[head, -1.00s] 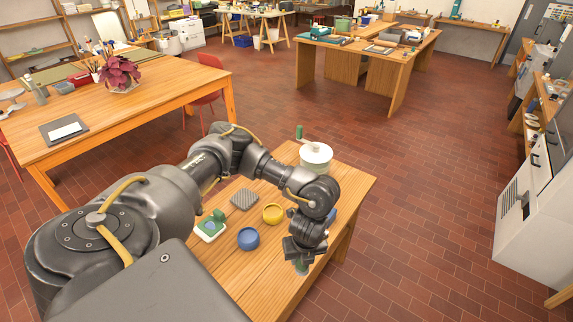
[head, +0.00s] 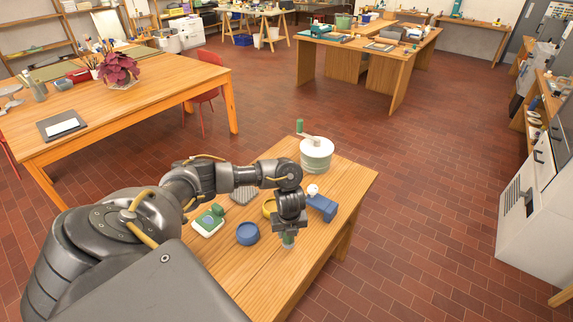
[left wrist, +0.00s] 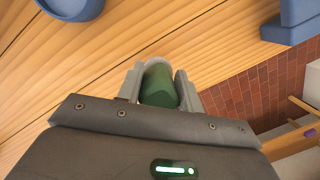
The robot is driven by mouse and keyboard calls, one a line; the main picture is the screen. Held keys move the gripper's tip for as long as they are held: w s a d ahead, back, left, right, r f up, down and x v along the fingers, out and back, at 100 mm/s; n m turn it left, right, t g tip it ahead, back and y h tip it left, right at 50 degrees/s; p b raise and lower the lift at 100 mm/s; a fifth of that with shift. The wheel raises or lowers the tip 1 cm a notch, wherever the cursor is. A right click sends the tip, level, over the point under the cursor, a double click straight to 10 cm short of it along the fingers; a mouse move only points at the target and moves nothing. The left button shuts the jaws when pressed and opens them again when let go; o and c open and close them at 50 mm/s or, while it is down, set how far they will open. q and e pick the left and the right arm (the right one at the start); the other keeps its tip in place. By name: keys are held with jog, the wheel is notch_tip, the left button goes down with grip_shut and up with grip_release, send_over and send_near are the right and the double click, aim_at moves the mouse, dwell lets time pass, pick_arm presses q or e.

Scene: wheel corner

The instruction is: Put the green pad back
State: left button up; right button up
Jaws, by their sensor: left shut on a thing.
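My left gripper (head: 287,241) is shut on a green rounded piece (head: 288,237), which I take to be the green pad, above the front right part of the small wooden table. In the left wrist view the green piece (left wrist: 158,87) sits between the two grey fingers of the gripper (left wrist: 158,90). Its lower part is hidden by the wrist. A white dish (head: 207,228) with a green piece on it lies to the left on the table. My right gripper is not in view.
A blue bowl (head: 247,234), a partly hidden yellow bowl (head: 268,206) and a grey ribbed block (head: 243,197) stand left of the gripper. A white round container (head: 316,155) stands at the back. The table's front is bare.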

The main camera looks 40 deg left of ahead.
pick_arm(q)
jog(key=shift+a+f, duration=0.25)
jog(key=shift+f, duration=0.05)
jog(key=f, duration=0.3)
jog(key=shift+w+a+p, duration=0.2)
jog(key=shift+a+p, duration=0.05)
jog(key=shift+p, duration=0.05)
jog(key=shift+f, duration=0.15)
jog(key=shift+f, duration=0.2)
jog(key=o, duration=1)
